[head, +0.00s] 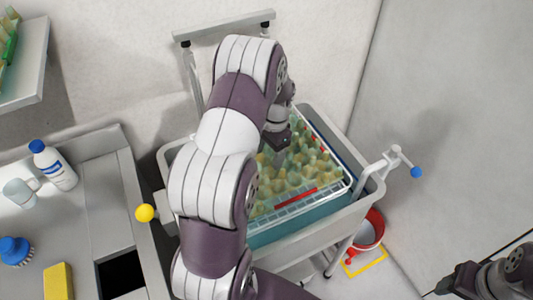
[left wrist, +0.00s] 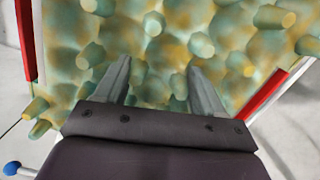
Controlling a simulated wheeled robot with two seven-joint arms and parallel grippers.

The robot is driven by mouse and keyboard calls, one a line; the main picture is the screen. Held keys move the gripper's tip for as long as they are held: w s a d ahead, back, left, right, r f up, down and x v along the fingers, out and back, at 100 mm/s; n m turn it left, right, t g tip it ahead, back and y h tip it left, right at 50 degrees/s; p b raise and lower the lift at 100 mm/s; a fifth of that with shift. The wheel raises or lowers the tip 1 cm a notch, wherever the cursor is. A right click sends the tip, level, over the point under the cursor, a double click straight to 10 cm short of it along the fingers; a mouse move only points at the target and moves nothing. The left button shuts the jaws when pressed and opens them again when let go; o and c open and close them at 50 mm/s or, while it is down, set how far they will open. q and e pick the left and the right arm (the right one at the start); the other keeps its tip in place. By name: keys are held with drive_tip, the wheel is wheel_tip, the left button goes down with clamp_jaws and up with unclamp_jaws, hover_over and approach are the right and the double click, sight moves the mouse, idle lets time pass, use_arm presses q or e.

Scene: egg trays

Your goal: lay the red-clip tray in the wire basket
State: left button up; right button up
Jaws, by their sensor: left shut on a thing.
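The red-clip tray (head: 295,180) is a bumpy yellow-green egg tray with red clips along its edges, inside the grey cart tub. It fills most of the left wrist view (left wrist: 170,55), with a red clip at each side. A white wire rim, apparently the wire basket (head: 322,195), shows around the tray; I cannot tell whether the tray rests on its floor. My left gripper (head: 277,148) is over the tray, its fingers (left wrist: 158,85) down among the bumps and shut on it. My arm hides the tray's left part. My right gripper (head: 447,283) is at the lower right, away from the cart.
The grey cart tub (head: 365,196) has a blue-knobbed handle at right. A red bucket (head: 377,222) stands on the floor beside it. At left, a counter holds a bottle (head: 55,168), a mug, a blue brush (head: 14,250) and a yellow sponge (head: 58,282). A shelf (head: 35,78) is upper left.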

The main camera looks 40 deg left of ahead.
sight(266, 145)
use_arm(q)
drive_tip(key=w+a+f, duration=0.1)
drive_tip(key=a+f, duration=0.1)
drive_tip(key=shift+w+a, duration=0.3)
drive_tip(key=shift+w, duration=0.1)
wheel_tip(266, 145, down, 3)
drive_tip(key=shift+s+d+r+p, duration=0.15)
drive_tip(key=shift+p, duration=0.6)
drive_tip(key=shift+s+d+f, duration=0.1)
drive_tip(key=shift+d+f, duration=0.05)
drive_tip(key=shift+f, duration=0.4)
drive_tip(key=o, duration=1.3)
use_arm(e)
drive_tip(key=shift+w+a+r, duration=0.2)
drive_tip(key=shift+w+r, duration=0.1)
drive_tip(key=shift+r, duration=0.45)
drive_tip(key=shift+r, duration=0.1)
